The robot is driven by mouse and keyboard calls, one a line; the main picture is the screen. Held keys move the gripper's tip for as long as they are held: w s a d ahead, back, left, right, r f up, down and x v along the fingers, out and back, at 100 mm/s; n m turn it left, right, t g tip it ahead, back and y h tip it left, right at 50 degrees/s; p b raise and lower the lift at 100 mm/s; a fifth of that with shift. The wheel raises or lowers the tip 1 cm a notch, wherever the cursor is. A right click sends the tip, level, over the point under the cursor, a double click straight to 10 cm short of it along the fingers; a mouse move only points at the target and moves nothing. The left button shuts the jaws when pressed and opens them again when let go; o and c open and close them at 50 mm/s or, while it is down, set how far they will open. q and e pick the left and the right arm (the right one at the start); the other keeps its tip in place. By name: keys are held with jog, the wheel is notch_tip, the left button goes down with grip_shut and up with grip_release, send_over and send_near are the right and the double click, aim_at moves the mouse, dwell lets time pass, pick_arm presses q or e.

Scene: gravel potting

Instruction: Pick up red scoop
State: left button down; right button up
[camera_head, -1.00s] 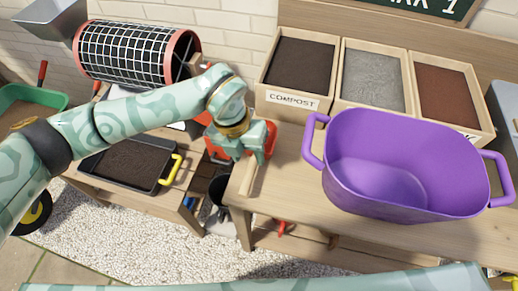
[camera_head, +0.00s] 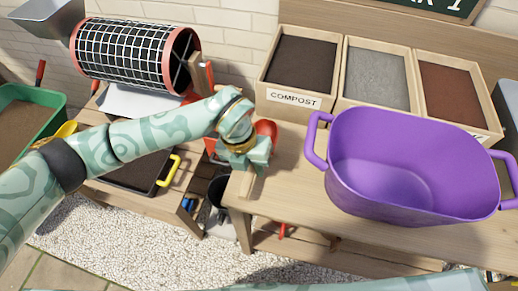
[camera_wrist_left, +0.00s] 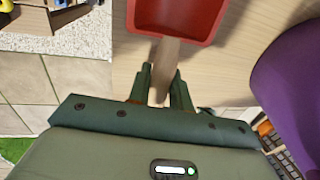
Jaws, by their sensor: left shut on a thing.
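The red scoop (camera_wrist_left: 178,18) shows in the left wrist view as a red tray-like head with a pale wooden handle (camera_wrist_left: 165,70). My left gripper (camera_wrist_left: 163,85) is shut on that handle, with one finger on each side. In the head view the scoop (camera_head: 266,129) is a small red patch just behind my left gripper (camera_head: 252,163), near the left end of the wooden bench; the gripper hides most of it. I cannot tell whether the scoop touches the bench. My right gripper is not in view.
A purple tub (camera_head: 410,170) stands on the bench to the right. Behind it are wooden bins of compost (camera_head: 295,100), grey gravel and reddish material. A mesh drum (camera_head: 135,55) and a dark tray with a yellow handle (camera_head: 168,172) are to the left.

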pick_arm(q)
jog(key=shift+r, duration=0.1)
